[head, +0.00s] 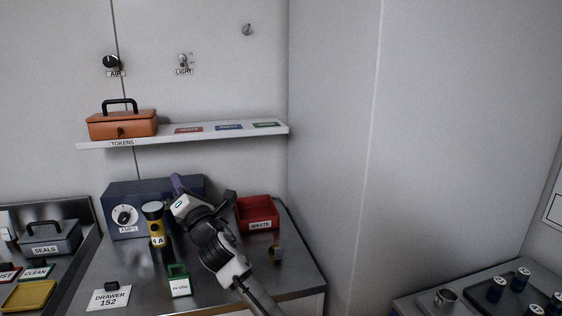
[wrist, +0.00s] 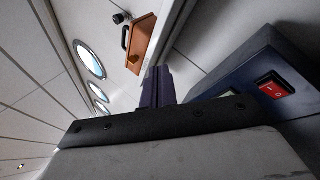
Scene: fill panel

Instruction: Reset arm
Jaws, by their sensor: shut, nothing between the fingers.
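My gripper (head: 176,181) is in front of the blue box with the AMPS dial (head: 118,194), near its top edge. Its purple fingers also show in the wrist view (wrist: 157,84), closed together with nothing between them. My arm reaches up from the bottom of the head view and bends at the wrist. It hides part of the counter and the right part of the blue box. In the wrist view the blue box (wrist: 240,72) is close on the right, with a red rocker switch (wrist: 274,88) on it.
A yellow and black flashlight (head: 155,222) stands left of my gripper. A red WASTE bin (head: 257,210) is to the right. The TOKENS shelf (head: 190,134) with an orange box (head: 122,124) is above. A green-edged holder (head: 179,281) and a DRAWER 152 sign (head: 109,299) stand in front.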

